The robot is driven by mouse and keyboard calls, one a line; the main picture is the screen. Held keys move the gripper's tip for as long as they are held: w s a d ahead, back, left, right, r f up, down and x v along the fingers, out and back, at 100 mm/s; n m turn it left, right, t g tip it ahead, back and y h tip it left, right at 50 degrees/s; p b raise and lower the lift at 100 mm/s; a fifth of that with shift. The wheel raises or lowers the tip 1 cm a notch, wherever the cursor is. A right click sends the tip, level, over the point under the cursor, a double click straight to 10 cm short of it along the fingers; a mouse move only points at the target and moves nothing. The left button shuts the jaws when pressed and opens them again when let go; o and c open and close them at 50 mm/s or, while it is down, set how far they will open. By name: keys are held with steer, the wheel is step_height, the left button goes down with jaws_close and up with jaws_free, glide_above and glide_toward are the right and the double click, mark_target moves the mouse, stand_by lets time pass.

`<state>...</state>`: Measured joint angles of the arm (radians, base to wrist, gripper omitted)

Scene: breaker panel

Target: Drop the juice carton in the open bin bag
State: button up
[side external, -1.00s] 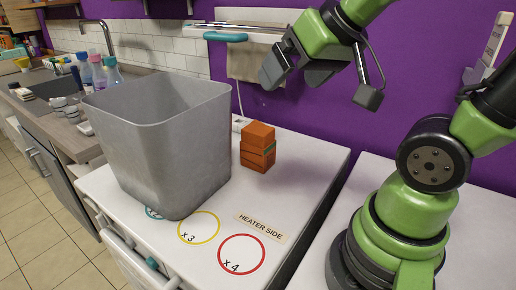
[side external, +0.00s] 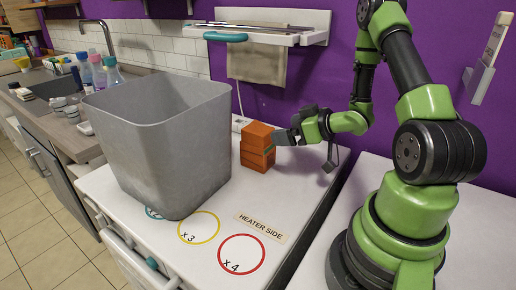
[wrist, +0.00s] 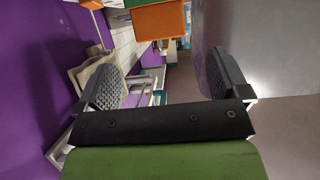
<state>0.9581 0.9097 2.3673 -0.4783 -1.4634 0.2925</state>
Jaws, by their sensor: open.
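A wall rack with a hanging cloth (side external: 262,50) is above and behind the carton. Bottles (side external: 100,75) and a sink stand on the counter at the left. The worktop front, with a yellow ring (side external: 199,227), a red ring (side external: 242,254) and a "HEATER SIDE" label (side external: 262,228), is clear.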

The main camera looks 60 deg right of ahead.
mark_target(267, 132)
steer(key=shift+x, duration=4.95)
steer(key=shift+r, duration=0.15)
steer(key=c, duration=1.3)
